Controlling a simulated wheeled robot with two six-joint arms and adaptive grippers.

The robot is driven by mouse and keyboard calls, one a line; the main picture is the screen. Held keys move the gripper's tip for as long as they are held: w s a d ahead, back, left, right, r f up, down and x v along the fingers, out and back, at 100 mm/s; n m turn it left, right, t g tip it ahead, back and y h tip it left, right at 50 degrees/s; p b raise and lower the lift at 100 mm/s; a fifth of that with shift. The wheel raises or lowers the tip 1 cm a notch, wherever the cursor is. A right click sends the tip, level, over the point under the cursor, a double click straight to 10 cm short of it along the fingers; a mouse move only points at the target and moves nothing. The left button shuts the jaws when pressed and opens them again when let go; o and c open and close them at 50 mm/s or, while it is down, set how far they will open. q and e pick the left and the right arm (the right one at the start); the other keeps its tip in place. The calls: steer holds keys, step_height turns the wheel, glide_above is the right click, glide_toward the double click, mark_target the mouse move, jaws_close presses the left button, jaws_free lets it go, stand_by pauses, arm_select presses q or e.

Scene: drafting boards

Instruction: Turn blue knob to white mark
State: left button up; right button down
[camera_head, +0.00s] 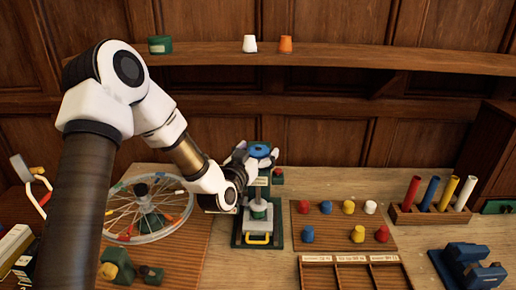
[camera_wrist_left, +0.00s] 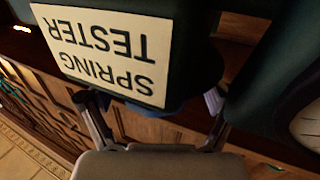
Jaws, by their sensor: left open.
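The blue knob (camera_head: 261,150) sits at the top of a dark green spring tester (camera_head: 240,236) in the head view. My left gripper (camera_head: 250,156) is at the knob, its fingers apart, coming in from the left. In the left wrist view a strip of the blue knob (camera_wrist_left: 165,107) shows between the two open fingers (camera_wrist_left: 158,112), partly hidden behind the tester's upside-down "SPRING TESTER" label (camera_wrist_left: 105,52). I cannot tell whether the fingers touch the knob. I cannot make out the white mark. My right gripper is not in view.
A blue device (camera_head: 468,265) is at the front right. A wooden shelf (camera_head: 350,56) runs behind.

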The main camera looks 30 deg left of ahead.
arm_select(q)
steer(key=shift+s+r, duration=0.1)
steer(key=shift+s, duration=0.05)
steer(key=shift+s+d+r, duration=0.15)
steer(key=shift+d, duration=0.05)
steer(key=shift+c, duration=0.9)
steer(key=shift+d+r, duration=0.1)
steer(key=c, duration=0.6)
steer(key=shift+s, duration=0.1)
steer(key=c, duration=0.4)
steer(key=shift+o, duration=0.2)
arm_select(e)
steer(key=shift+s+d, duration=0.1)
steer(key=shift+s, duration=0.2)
arm_select(q)
steer(key=shift+n+y+b, duration=0.3)
steer(key=shift+y+b, duration=0.05)
steer(key=shift+y, duration=0.25)
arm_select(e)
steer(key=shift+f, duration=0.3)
